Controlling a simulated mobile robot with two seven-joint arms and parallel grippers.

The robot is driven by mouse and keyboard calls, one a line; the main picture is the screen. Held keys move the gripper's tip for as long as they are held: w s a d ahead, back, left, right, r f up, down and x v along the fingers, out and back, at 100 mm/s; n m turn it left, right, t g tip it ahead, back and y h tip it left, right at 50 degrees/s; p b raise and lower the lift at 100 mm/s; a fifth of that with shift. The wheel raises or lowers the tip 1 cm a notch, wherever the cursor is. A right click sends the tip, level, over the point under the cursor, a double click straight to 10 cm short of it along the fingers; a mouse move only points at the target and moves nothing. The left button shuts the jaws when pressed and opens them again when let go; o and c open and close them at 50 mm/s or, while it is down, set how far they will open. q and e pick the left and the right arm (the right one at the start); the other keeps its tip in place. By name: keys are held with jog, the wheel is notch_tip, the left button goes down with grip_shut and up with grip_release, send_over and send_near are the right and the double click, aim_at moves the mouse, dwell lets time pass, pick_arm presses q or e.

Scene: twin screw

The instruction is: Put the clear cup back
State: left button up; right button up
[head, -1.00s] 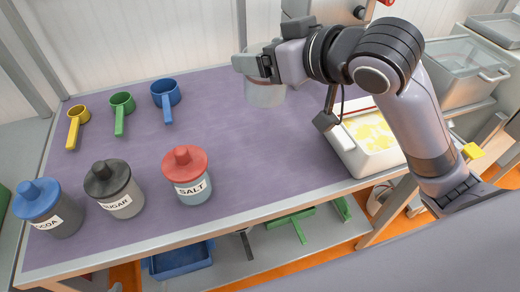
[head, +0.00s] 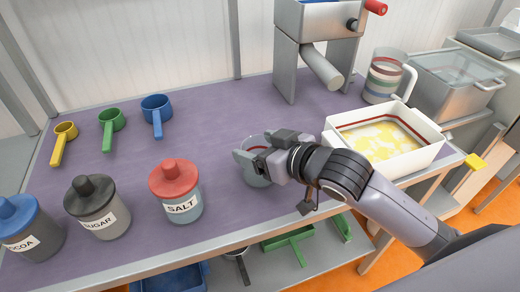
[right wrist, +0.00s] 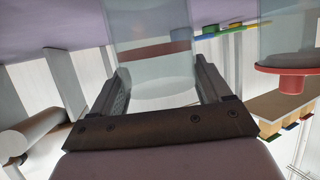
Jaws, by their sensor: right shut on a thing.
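The clear cup (head: 256,180) is right of the red-lidded salt jar (head: 176,192), over the purple mat. It is see-through, with a red band inside its rim. My right gripper (head: 255,163) is shut on it, and its fingers hide part of the cup. In the right wrist view the cup (right wrist: 155,70) sits between the two fingers (right wrist: 160,92). It looks low, at or close to the mat; I cannot tell whether it touches. My left gripper is not in view.
Cocoa (head: 28,230) and sugar (head: 97,208) jars stand front left. Yellow (head: 62,140), green (head: 112,125) and blue (head: 157,112) scoops lie behind. A white container (head: 428,158) with yellow pieces, a striped jug (head: 384,78) and a grey machine (head: 318,50) stand right. The mat's middle is clear.

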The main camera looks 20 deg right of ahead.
jog(key=shift+f, duration=0.15)
jog(key=o, duration=1.1)
jog(key=shift+f, duration=0.1)
jog(key=shift+r, duration=0.2)
jog(key=p+v, duration=0.7)
jog(key=v, duration=0.5)
